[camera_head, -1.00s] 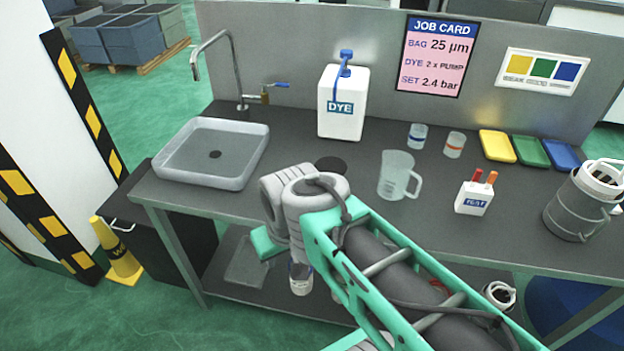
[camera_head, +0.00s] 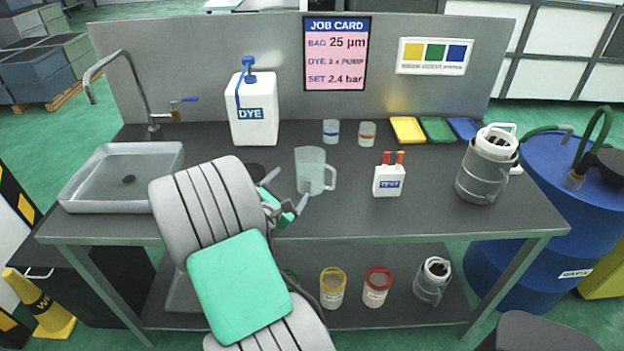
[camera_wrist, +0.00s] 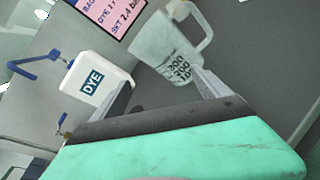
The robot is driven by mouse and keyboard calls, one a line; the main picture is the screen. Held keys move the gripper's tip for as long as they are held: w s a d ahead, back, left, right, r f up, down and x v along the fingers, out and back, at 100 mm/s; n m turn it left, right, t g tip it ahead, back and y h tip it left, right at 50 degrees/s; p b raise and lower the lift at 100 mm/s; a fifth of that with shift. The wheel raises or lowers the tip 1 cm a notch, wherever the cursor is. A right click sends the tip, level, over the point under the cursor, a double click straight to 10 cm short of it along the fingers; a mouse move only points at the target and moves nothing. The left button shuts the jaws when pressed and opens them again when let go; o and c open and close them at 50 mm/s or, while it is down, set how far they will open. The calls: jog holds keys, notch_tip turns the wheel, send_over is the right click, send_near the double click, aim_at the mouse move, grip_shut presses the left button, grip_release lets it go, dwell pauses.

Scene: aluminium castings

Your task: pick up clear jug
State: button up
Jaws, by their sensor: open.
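The clear jug (camera_head: 312,172) stands upright on the grey bench, near its middle, with its handle to the right. In the wrist view the jug (camera_wrist: 168,47) is at the upper centre, with dark measuring marks on its side. My gripper (camera_head: 284,192) is just left of the jug in the head view, partly hidden by my arm. In the wrist view its two fingers (camera_wrist: 165,92) are spread wide, with nothing between them. The jug lies beyond the fingertips, nearer the right finger. I cannot tell whether that finger touches it.
A white DYE container (camera_head: 252,112) stands behind and left of the jug. A sink basin (camera_head: 78,192) is at the left. A white test kit (camera_head: 388,180) stands to the right, two small cups (camera_head: 367,133) behind, and a grey canister (camera_head: 484,170) further right.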

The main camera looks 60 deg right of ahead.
aim_at(314, 161)
jog(key=s+d+n, duration=0.1)
jog(key=n, duration=0.1)
jog(key=s+d+f+n+h, duration=0.1)
jog(key=n, duration=0.1)
jog(key=shift+s, duration=0.35)
jog(key=shift+s+d+n+t+h, duration=0.15)
jog(key=shift+n+t+h, duration=0.1)
jog(key=shift+n, duration=0.35)
jog(key=shift+s+d+n+t+h, duration=0.15)
jog(key=shift+n+h, duration=0.1)
jog(key=shift+n, duration=0.35)
jog(key=shift+d+r+n, duration=0.1)
jog(key=shift+d+n, duration=0.25)
jog(key=shift+n, duration=0.15)
jog(key=d, duration=0.2)
jog(key=w+d+p, duration=0.1)
jog(key=d, duration=0.4)
jog(key=shift+w+p, duration=0.25)
jog(key=shift+p, duration=0.15)
jog(key=shift+a, duration=0.15)
jog(key=c, duration=1.2)
